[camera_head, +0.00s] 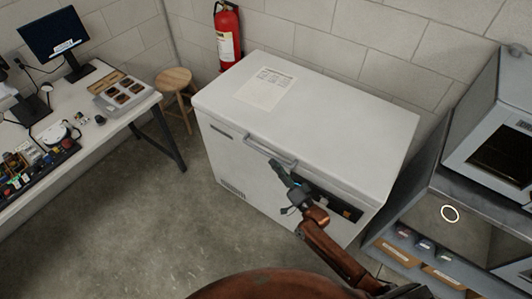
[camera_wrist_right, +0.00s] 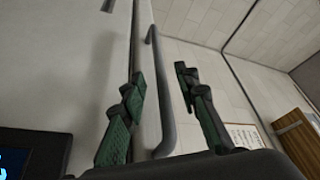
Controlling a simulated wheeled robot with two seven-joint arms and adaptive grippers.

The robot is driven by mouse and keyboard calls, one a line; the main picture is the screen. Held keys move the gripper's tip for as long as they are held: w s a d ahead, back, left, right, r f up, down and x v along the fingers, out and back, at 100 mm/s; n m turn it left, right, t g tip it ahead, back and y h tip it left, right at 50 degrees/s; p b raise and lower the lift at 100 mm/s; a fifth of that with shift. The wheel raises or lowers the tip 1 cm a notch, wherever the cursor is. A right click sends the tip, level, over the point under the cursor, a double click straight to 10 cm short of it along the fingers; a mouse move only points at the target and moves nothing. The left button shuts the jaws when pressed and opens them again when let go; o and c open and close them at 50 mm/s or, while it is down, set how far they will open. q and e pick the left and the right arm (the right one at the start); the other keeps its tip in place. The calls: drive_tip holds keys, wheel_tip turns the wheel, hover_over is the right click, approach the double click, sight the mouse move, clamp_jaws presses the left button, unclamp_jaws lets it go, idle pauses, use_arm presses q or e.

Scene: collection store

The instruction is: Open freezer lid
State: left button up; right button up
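The white chest freezer (camera_head: 250,185) stands against the wall, with its lid (camera_head: 325,115) down. A paper sheet lies on the lid. The grey bar handle (camera_head: 270,150) runs along the lid's front edge. My right gripper (camera_head: 279,168) is at the front of the freezer, just below the handle. In the right wrist view the handle (camera_wrist_right: 165,110) passes between the fingers of my right gripper (camera_wrist_right: 160,76), which are apart, with gaps visible beside the bar. My left gripper is out of view.
A workbench (camera_head: 85,130) with electronics is at left, a stool (camera_head: 175,80) and fire extinguisher (camera_head: 228,38) behind. A grey cabinet (camera_head: 455,215) is at right. Floor at left is clear.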

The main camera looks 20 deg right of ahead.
sight(267, 153)
drive_tip(key=x, duration=0.7)
drive_tip(key=shift+s, duration=0.1)
drive_tip(key=shift+c, duration=0.3)
clamp_jaws()
